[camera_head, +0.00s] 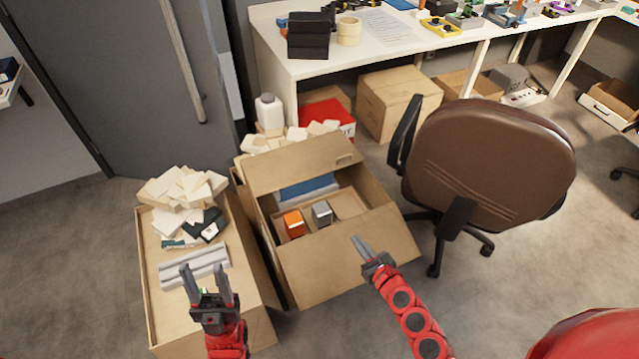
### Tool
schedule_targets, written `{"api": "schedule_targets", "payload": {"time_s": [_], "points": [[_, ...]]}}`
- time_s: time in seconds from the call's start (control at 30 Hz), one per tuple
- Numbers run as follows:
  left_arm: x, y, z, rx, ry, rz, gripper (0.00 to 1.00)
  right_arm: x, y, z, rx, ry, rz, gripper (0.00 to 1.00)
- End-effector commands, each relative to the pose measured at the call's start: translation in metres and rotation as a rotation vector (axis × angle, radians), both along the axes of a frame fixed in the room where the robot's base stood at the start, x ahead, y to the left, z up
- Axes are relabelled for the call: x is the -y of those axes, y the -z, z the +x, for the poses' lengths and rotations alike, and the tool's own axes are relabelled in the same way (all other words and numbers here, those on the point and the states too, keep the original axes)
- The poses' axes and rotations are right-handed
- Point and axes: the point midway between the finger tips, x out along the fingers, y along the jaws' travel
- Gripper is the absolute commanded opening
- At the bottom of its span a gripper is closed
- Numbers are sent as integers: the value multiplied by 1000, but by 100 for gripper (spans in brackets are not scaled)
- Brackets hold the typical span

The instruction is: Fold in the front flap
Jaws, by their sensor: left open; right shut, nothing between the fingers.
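The open carton (290,277) stands on the floor in the middle of the view. Its front flap (335,262) slopes down toward me on the near side, outside the opening. Its back flap (290,166) stands raised at the far side. Inside are an orange box (293,223), a grey box (322,213) and a blue item (308,188). My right gripper (358,243) is shut and empty, in front of the front flap's right part; I cannot tell whether it touches. My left gripper (204,269) is open and empty over the left carton.
The left carton (148,275) holds pale blocks (185,188) and a grey ribbed piece (193,267). A brown office chair (492,155) stands close on the right. A red rounded object (590,335) fills the lower right corner.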

Motion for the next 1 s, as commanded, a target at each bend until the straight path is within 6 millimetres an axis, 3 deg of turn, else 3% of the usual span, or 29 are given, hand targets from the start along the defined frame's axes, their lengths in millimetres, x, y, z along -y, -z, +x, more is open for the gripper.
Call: {"api": "schedule_targets", "payload": {"time_s": [0.03,0.33,0.57,1.0], "points": [[0,-15,0,0,0,0,50,-2,-14,4,0,-3,-5,0],[0,-49,0,0,0,0,50,-13,-45,36,-1,0,-6,0],[0,-61,0,0,0,0,50,-23,-59,67,-2,5,-6,0],[0,-56,0,0,0,0,50,-44,-62,134,-1,10,0,0]]}}
